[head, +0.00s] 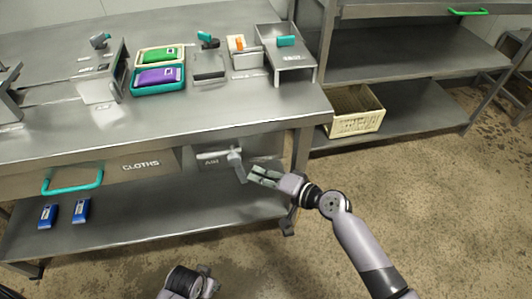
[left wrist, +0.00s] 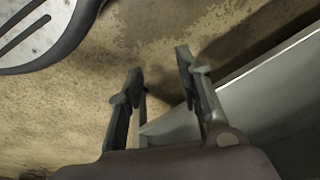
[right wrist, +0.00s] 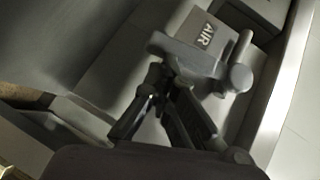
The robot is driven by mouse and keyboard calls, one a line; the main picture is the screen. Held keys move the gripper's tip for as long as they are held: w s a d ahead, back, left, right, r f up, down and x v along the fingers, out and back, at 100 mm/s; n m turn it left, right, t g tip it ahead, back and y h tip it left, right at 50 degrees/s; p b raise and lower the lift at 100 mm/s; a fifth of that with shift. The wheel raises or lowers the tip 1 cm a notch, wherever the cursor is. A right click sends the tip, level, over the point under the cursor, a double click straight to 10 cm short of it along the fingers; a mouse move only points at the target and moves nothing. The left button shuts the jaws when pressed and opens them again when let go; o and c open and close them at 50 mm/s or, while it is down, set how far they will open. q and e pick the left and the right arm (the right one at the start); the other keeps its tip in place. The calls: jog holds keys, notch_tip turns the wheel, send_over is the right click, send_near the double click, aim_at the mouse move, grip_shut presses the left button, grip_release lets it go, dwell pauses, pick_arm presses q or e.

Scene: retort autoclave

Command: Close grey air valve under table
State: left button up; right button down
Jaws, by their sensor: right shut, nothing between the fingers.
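The grey air valve (head: 212,159) is mounted under the tabletop, near the table's right end, with a white AIR label. Its grey lever (head: 237,164) hangs downward at a slant at the valve's right side. In the right wrist view the valve body (right wrist: 190,55) and its label are close ahead of the fingers. My right gripper (head: 262,176) is shut and empty, just right of the lever's lower end; I cannot tell whether it touches. My left gripper (left wrist: 158,62) is open and empty over the floor in the left wrist view; its fingers do not show in the head view.
A drawer marked CLOTHS (head: 140,165) with a teal handle is left of the valve. Two blue items stand on the lower shelf (head: 140,215). Trays and tools are on the tabletop (head: 180,117). A cream crate (head: 357,122) sits on the right rack. Floor in front is free.

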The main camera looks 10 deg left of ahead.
pick_arm(q)
notch_tip(320, 180, up, 16)
jog(key=t+b, duration=0.1)
jog(key=b, duration=0.2)
jog(key=shift+s+a+f+b, duration=0.15)
jog(key=shift+s+a+b, duration=0.1)
jog(key=shift+b, duration=0.15)
pick_arm(e)
jog(key=shift+s+a+f+m+y, duration=0.15)
jog(key=shift+a+f+m+y, duration=0.15)
jog(key=shift+a+m+y, duration=0.25)
pick_arm(q)
jog(key=shift+d, duration=0.15)
pick_arm(e)
jog(key=shift+d, duration=0.1)
